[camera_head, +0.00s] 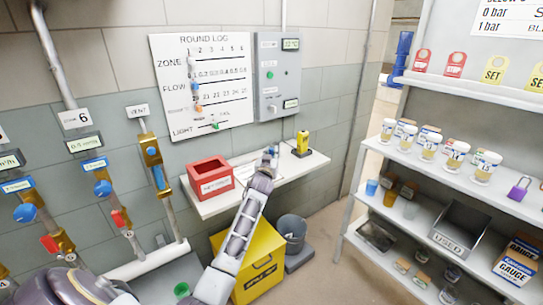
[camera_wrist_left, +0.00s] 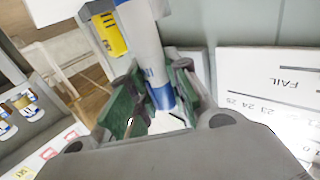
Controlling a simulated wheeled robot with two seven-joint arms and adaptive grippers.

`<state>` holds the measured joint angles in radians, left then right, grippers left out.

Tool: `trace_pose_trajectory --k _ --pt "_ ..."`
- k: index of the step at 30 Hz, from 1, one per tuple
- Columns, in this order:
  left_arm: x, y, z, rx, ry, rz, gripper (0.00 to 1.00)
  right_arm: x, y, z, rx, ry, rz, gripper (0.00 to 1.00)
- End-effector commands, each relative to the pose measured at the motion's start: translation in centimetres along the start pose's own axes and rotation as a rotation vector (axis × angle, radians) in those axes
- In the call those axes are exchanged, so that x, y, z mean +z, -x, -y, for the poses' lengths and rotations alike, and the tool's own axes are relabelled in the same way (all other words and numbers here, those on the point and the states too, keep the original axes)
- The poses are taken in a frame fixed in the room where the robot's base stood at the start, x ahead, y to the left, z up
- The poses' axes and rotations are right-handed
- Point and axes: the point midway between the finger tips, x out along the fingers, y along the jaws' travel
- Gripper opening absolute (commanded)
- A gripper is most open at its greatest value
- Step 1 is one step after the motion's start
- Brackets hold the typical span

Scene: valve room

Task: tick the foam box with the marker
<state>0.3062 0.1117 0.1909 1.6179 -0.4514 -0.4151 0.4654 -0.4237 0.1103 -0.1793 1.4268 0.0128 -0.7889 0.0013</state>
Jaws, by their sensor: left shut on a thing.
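My left gripper (camera_head: 269,158) is above the small wall shelf, between the red tray and the yellow device. In the left wrist view the gripper (camera_wrist_left: 158,102) is shut on a white marker (camera_wrist_left: 146,45) with a blue end (camera_wrist_left: 162,95). The marker's blue end lies between the green-padded fingers. A pale sheet (camera_head: 243,171) lies on the shelf, partly hidden by my arm. I cannot make out a box labelled foam. My right gripper is not in view.
The shelf (camera_head: 213,207) holds a red tray (camera_head: 210,178) and a yellow device (camera_head: 302,144). The round log board (camera_head: 203,85) and a grey panel (camera_head: 278,85) are on the wall above. Racks are right.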

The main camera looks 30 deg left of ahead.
Motion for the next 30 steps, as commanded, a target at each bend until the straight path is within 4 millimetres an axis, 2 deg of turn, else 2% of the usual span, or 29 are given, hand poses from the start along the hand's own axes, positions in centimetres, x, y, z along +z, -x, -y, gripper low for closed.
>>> trace_pose_trajectory --k 30 --pt "0.77 0.00 0.01 0.000 0.000 0.000 0.05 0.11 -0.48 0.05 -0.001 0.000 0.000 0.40"
